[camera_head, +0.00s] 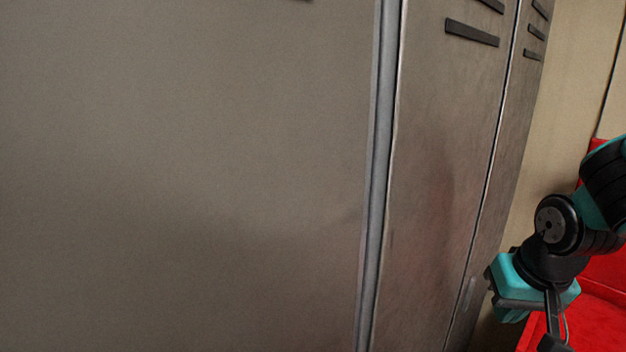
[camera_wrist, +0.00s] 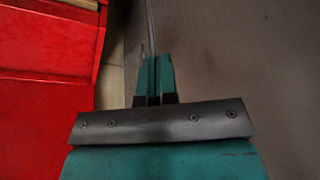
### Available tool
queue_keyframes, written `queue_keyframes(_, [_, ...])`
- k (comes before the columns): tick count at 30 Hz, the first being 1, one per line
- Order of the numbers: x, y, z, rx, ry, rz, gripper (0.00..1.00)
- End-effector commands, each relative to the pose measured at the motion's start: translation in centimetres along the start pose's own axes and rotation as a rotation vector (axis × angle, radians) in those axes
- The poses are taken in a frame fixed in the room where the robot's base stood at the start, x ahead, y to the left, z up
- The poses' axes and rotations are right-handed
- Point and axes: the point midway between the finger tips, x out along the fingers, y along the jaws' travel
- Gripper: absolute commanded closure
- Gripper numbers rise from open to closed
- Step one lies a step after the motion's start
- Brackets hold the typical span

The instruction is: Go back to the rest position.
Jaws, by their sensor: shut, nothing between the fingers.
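My gripper (camera_wrist: 154,78) is shut in the wrist view, with its two teal fingers together and nothing between them. In the head view my gripper (camera_head: 508,288) is at the lower right, at the end of my bent teal and black arm. It is beside the grey metal lockers (camera_head: 440,160); I cannot tell whether it touches them. Its fingertips are not clear in the head view.
The grey lockers, with dark vent slots, fill most of the head view at close range. A red cabinet (camera_wrist: 45,85) stands at the left in the wrist view. A beige wall (camera_head: 566,90) is behind, at the right of the head view.

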Motion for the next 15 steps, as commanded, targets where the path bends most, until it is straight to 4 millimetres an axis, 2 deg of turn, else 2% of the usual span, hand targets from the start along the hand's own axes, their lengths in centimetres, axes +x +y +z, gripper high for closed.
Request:
queue_keyframes(2, [0.0,-0.9,2.9,-0.189,-0.069,0.003,1.0])
queue_keyframes(3, [0.8,-1.7,4.0,-0.252,-0.087,-0.02,1.0])
queue_keyframes(5, [1.5,-3.8,5.3,-0.297,-0.094,-0.086,1.0])
queue_keyframes(9, [1.6,-8.0,9.1,-0.442,-0.137,-0.225,1.0])
queue_keyframes(12, [1.4,-10.3,12.1,-0.558,-0.169,-0.313,1.0])
queue_keyframes(15, [0.9,-11.8,14.8,-0.663,-0.199,-0.377,1.0])
